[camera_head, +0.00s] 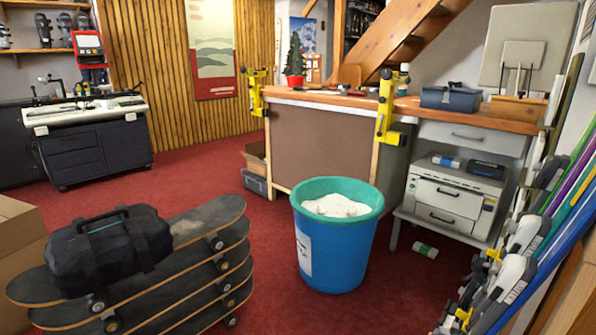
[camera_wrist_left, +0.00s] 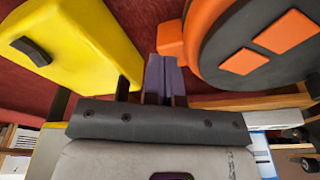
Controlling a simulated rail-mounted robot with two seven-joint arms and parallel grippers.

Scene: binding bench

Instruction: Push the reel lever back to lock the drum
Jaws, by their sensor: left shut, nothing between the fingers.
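A round black and orange body (camera_wrist_left: 265,45), which looks like the reel drum, fills the upper right of the left wrist view and is cut off by the frame. A small orange block (camera_wrist_left: 171,42) juts from its left side; I cannot tell whether it is the lever. My left gripper (camera_wrist_left: 163,60) is shut and empty, its dark purple fingers side by side just below that block. Whether they touch it I cannot tell. Neither the reel nor my grippers show in the head view. My right gripper is in no view.
A yellow part (camera_wrist_left: 80,40) with a black knob is close left of my left fingers. In the head view, a blue bin (camera_head: 335,250), stacked skateboards (camera_head: 200,262) with a black bag (camera_head: 110,245), and a wooden workbench (camera_head: 330,100) stand on red carpet.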

